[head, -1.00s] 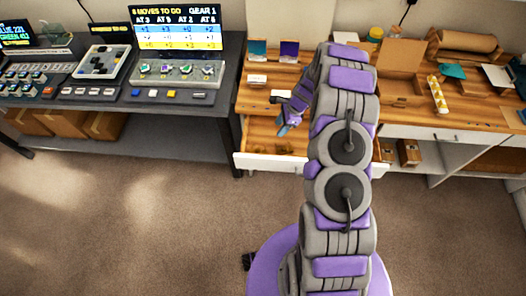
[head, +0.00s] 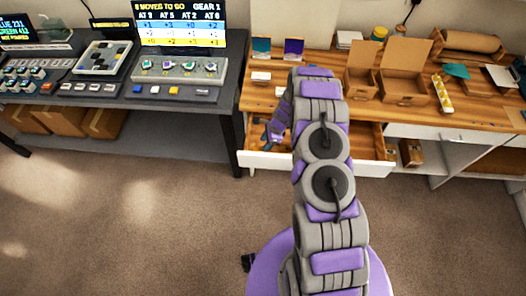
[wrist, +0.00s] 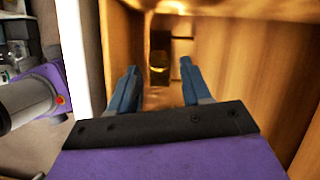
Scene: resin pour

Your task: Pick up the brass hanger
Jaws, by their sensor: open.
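My gripper (wrist: 162,92) is open in the wrist view, its two blue fingers apart with nothing between the tips. It points into an open wooden drawer (wrist: 235,85). A small dark-gold, shiny thing (wrist: 159,64) lies ahead of the fingers; it may be the brass hanger, but its shape is too blurred to be sure. In the head view my gripper (head: 267,142) is low at the open drawer's left part, behind its white front (head: 265,164). My arm hides the middle of the drawer, and I cannot make out the hanger there.
The wooden worktop (head: 360,106) above the drawer carries open cardboard boxes (head: 403,88), a yellow patterned strip (head: 442,93) and small cards. A grey bench (head: 225,105) with a screen (head: 180,25) and dials stands at left. The floor in front is clear.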

